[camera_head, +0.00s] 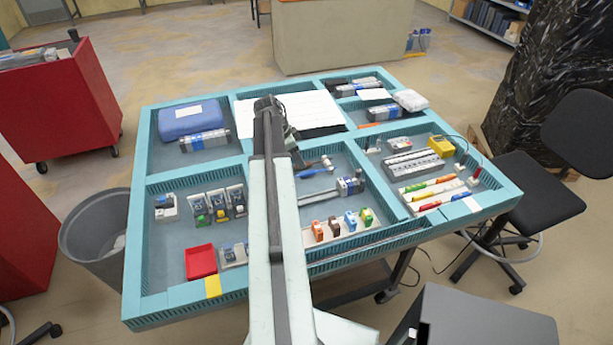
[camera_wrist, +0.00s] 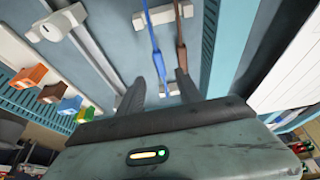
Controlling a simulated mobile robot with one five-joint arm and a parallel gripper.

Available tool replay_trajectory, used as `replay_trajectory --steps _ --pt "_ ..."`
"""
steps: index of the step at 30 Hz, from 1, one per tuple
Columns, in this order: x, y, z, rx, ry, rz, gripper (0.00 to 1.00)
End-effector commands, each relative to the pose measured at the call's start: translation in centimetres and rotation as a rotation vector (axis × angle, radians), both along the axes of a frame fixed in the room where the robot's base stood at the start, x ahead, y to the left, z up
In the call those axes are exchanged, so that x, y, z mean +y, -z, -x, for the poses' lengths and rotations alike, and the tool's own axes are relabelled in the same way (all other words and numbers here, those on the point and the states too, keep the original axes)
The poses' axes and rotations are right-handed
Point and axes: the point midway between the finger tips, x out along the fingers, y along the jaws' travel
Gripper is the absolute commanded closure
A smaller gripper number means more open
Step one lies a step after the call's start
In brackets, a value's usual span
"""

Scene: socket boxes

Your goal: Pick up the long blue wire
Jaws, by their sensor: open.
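The long blue wire (camera_wrist: 154,40) runs down the upper middle of the wrist view, and its lower end lies between my fingers in the picture. A brown wire (camera_wrist: 181,45) runs beside it on the right, in line with my right finger. A white clip piece (camera_wrist: 163,14) sits at both wires near the top. My gripper (camera_wrist: 160,88) is open with nothing held. I cannot tell how far its fingers are above the wires. In the head view a blue wire (camera_head: 307,172) shows just right of my arm, partly hidden by it.
The teal table frame (camera_head: 160,298) has raised dividers between compartments. A teal slotted wall (camera_wrist: 208,45) stands right of the wires. A rail with a white block (camera_wrist: 58,22) and several coloured blocks (camera_wrist: 50,92) lie to the left. A red tray (camera_head: 201,262) sits at front left.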

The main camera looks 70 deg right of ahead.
Motion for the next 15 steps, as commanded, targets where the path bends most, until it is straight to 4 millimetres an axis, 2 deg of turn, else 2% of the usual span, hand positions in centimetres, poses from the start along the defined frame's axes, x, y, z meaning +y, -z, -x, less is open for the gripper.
replay_trajectory --steps 1,3,9,15 --pt "-0.2 1.3 0.2 0.0 0.001 0.0 0.58" --pt "-0.4 2.0 0.5 0.0 0.001 0.0 0.58" --pt "-0.6 2.4 0.7 0.0 0.001 0.0 0.58" --pt "-1.2 5.7 1.6 0.0 0.003 0.0 0.58"
